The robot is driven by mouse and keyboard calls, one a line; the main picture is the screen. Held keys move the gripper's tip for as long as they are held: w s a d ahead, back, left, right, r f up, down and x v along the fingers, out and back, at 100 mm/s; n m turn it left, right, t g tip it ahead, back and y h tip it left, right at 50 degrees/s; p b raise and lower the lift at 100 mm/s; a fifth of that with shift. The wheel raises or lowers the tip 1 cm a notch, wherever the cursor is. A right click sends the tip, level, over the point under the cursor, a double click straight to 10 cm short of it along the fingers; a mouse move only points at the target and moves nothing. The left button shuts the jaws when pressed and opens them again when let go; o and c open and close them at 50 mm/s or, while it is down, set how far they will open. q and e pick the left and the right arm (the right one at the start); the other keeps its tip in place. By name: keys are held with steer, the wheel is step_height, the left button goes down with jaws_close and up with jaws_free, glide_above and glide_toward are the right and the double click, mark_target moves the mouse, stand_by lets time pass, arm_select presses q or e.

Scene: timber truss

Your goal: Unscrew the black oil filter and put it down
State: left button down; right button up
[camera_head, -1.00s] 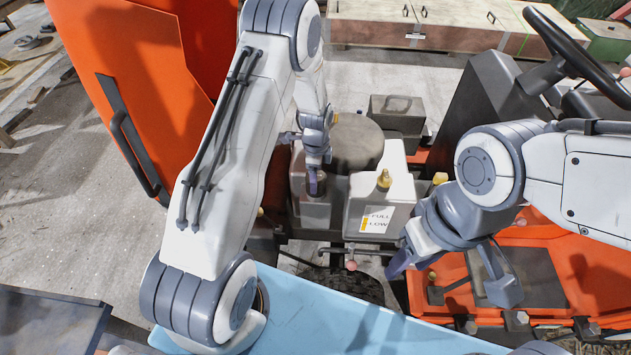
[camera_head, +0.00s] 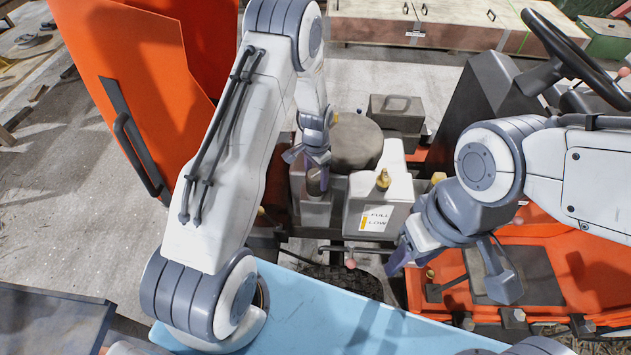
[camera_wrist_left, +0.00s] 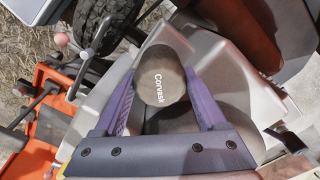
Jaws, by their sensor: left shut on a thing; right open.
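The black oil filter (camera_head: 315,182) stands upright in the engine bay, left of the white tank marked FULL and LOW. In the left wrist view its round end (camera_wrist_left: 160,75) reads "Corvask". My left gripper (camera_head: 314,165) comes down on the filter from above and is shut on it, with one purple finger (camera_wrist_left: 118,106) on each side. My right gripper (camera_head: 450,272) is open and empty, over the orange bodywork to the right of the tank.
The white tank (camera_head: 378,208) with a yellow cap stands close to the filter's right. A large dark round housing (camera_head: 355,140) is just behind. A light blue surface (camera_head: 330,318) lies in front. The orange panel (camera_head: 130,80) stands at left, and a steering wheel (camera_head: 575,55) is at upper right.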

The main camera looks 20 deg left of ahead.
arm_select(q)
steer(key=n, duration=0.5)
steer(key=shift+r+p, duration=0.7)
steer(key=shift+p, duration=0.05)
stand_by(0.4)
steer(key=shift+r+p, duration=0.4)
steer(key=shift+r, duration=0.15)
steer(key=shift+r+p, duration=1.6)
steer(key=shift+r, duration=0.3)
